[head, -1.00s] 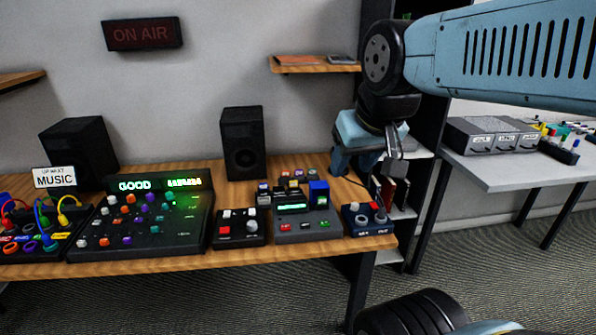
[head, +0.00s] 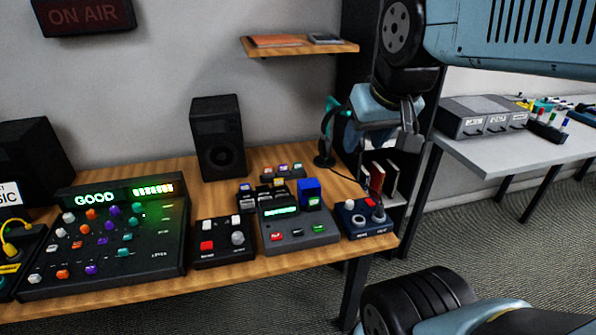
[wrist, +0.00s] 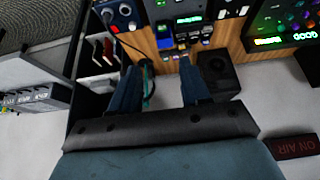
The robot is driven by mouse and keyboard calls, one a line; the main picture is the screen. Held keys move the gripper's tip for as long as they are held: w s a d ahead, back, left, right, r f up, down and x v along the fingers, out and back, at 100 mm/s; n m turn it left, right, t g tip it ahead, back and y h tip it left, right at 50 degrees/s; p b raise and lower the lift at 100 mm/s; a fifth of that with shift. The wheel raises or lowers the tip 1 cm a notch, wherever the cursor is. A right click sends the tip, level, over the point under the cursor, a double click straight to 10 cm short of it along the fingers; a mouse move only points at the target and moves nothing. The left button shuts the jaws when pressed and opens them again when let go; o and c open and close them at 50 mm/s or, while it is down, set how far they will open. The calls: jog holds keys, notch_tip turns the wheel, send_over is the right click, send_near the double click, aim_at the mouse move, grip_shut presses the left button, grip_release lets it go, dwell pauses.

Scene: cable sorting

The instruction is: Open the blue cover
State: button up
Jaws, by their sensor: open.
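The blue cover (head: 310,189) is a small upright blue block at the back right of a grey device (head: 291,239) with a lit green display. It looks closed, though what is under it is hidden. My gripper (head: 384,130) is in the air above and to the right of the cover, near the shelf unit. In the wrist view my gripper (wrist: 158,88) shows two blue fingers spread apart with nothing between them.
A navy box with knobs (head: 366,219) sits right of the grey device, a black button box (head: 223,242) left of it. Behind are a speaker (head: 217,138) and a headphone stand (head: 323,160). A dark shelf unit (head: 362,45) stands beside the desk's right end.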

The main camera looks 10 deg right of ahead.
jog(key=w+f+g+y, duration=0.15)
jog(key=w+f, duration=0.35)
jog(key=w, duration=0.9)
jog(key=w+f+g, duration=0.3)
jog(key=w+f, duration=0.1)
jog(key=w, duration=0.9)
jog(key=w+f+g+h, duration=0.1)
jog(key=w+f+h, duration=0.1)
jog(key=w+f, duration=0.9)
jog(key=shift+y, duration=0.25)
jog(key=f, duration=0.9)
jog(key=s+f, duration=0.1)
jog(key=f, duration=0.3)
jog(key=shift+s+f, duration=0.1)
jog(key=shift+f, duration=0.3)
jog(key=shift+c, duration=0.4)
grip_shut()
